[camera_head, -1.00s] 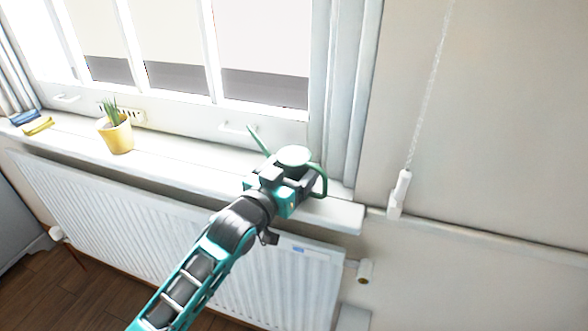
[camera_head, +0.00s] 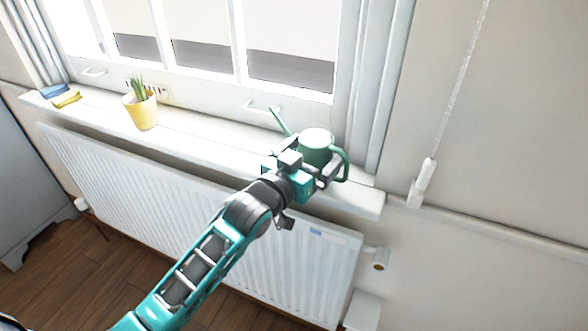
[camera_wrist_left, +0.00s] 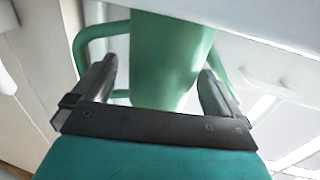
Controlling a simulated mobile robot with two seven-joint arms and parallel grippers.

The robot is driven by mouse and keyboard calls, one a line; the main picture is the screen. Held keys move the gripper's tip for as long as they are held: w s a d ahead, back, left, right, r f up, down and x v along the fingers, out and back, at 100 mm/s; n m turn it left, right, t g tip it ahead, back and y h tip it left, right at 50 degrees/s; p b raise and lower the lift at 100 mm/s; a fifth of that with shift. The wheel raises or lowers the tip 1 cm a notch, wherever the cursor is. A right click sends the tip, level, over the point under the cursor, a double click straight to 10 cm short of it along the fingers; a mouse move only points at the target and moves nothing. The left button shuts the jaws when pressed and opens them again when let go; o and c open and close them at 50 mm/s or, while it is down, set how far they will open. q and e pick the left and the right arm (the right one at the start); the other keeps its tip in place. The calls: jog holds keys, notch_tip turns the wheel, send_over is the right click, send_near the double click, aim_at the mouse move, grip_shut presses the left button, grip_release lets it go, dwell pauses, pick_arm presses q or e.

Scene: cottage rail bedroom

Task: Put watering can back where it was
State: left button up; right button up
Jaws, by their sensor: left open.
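The green watering can (camera_head: 316,149) stands upright on the right end of the white windowsill (camera_head: 205,137), with its spout toward the window and its handle to the right. In the left wrist view the can's green body (camera_wrist_left: 168,50) fills the middle. My left gripper (camera_head: 311,168) is at the room side of the can. Its fingers are open, one on each side of the body, with a visible gap at the left finger in the wrist view. The can's lower part is hidden behind the gripper in the head view. My right gripper is not in view.
A yellow pot with a plant (camera_head: 141,112) and blue and yellow cloth-like items (camera_head: 63,96) are farther left on the sill. A white radiator (camera_head: 190,210) is below. A curtain (camera_head: 375,90) and a hanging cord handle (camera_head: 422,182) are to the right.

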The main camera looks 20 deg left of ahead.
pick_arm(q)
jog(key=v, duration=1)
jog(key=s+f+g+y, duration=0.1)
jog(key=s+f+g, duration=0.2)
jog(key=s+f, duration=0.3)
jog(key=s+f+g+y, duration=0.1)
jog(key=s+f+g, duration=0.2)
jog(key=s+f, duration=0.4)
notch_tip(320, 180, down, 8)
jog(key=shift+d+f+g+p, duration=0.15)
jog(key=shift+d+g+p, duration=0.2)
jog(key=shift+g, duration=0.05)
